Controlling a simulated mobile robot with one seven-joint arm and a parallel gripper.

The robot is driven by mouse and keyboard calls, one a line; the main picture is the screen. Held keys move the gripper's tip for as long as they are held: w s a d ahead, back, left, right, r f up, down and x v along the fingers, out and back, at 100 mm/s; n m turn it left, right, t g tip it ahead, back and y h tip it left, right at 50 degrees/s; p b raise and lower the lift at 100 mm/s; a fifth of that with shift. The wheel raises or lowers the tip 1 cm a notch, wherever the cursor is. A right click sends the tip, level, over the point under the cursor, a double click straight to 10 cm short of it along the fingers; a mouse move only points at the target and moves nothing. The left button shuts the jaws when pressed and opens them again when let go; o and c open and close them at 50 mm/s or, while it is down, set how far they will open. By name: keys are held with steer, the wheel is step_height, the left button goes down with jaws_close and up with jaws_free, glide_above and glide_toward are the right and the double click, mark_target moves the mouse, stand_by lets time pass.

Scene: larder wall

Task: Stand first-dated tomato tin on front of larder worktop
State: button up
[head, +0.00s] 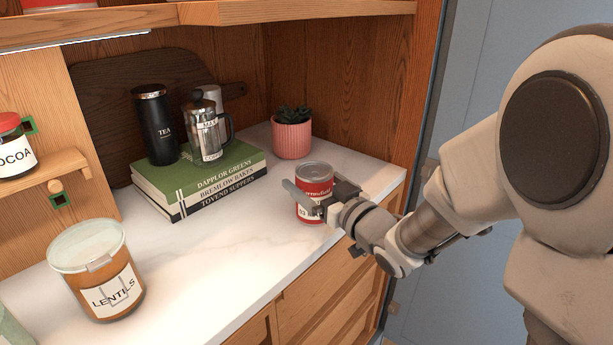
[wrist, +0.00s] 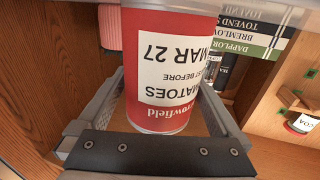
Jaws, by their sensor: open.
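A red tomato tin (head: 315,172) with a white label stands upright on the front right of the pale marble larder worktop (head: 215,245). In the wrist view, which is upside down, the tin (wrist: 170,70) is large and its label reads "tomatoes", "best before" and "Mar 27". My gripper (head: 320,197) is open, with one finger on each side of the tin. In the wrist view the jaws (wrist: 165,110) flank the tin. I cannot tell whether either finger touches it. The gripper hides part of the tin in the head view.
Behind the tin stand a pink plant pot (head: 291,140) and a stack of books (head: 200,180) bearing a black tea canister (head: 155,125) and a coffee press (head: 207,130). A lentils jar (head: 100,275) stands front left. The worktop between jar and tin is clear.

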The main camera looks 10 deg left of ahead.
mark_target(326, 194)
steer(key=v, duration=0.7)
steer(key=shift+s+d+f+b, duration=0.15)
steer(key=shift+s+d+b, duration=0.1)
steer(key=shift+b, duration=0.1)
steer(key=b+v, duration=0.2)
steer(key=b, duration=0.1)
steer(key=shift+d+b, duration=0.3)
steer(key=shift+b, duration=0.05)
steer(key=d+m+h, duration=0.6)
steer(key=d+h, duration=0.5)
steer(key=d, duration=0.3)
steer(key=s+d+f+m+g, duration=0.1)
steer(key=s+f+g, duration=0.1)
steer(key=s, duration=0.7)
steer(key=s+d+f+m+g+h, duration=0.1)
steer(key=s+f+m+g, duration=0.1)
steer(key=s+g, duration=0.3)
steer(key=s, duration=0.4)
steer(key=shift+s+f+h, duration=0.2)
steer(key=shift+s+h, duration=0.05)
steer(key=shift+h, duration=0.05)
